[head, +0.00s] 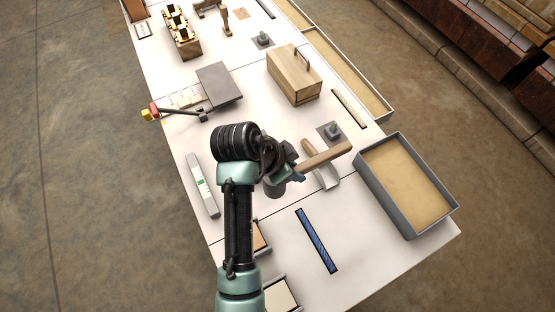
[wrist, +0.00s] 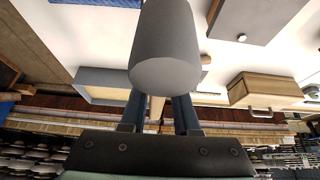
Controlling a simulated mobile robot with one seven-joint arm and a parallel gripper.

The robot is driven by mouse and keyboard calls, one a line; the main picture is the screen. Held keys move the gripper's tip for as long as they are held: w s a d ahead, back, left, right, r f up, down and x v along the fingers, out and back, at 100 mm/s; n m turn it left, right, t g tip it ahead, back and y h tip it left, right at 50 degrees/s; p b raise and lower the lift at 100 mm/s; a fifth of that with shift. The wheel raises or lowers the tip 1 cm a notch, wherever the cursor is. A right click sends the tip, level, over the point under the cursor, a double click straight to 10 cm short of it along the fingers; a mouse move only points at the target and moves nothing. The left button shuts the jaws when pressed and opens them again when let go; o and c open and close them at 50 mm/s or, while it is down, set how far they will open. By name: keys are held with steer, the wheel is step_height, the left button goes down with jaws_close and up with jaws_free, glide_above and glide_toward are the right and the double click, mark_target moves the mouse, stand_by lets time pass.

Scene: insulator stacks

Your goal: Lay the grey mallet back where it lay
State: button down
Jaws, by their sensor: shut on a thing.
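The grey mallet has a grey cylindrical head (head: 275,189) and a pale wooden handle (head: 325,157). My gripper (head: 291,172) is shut on the mallet and holds it over the right half of the white table (head: 268,215). The handle points right and slightly towards the back, over a tool with a wooden grip and a pale curved part (head: 328,179). In the wrist view the mallet head (wrist: 165,55) is large and close, end face towards the camera, and hides my fingertips. I cannot tell how high the mallet is above the table.
A grey tray (head: 437,223) stands at the right edge. A blue strip (head: 316,240) lies in front, and a pale level (head: 202,185) lies left. A wooden box (head: 293,75), a grey plate (head: 220,84) and a small green-topped piece (head: 333,130) stand behind.

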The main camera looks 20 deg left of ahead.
step_height(320, 180, down, 9)
steer(key=shift+r, duration=0.2)
steer(key=shift+f, duration=0.5)
steer(key=shift+f+b, duration=0.35)
steer(key=shift+f, duration=0.1)
steer(key=c, duration=0.6)
jaws_free()
steer(key=shift+c, duration=0.2)
steer(key=shift+r, duration=0.15)
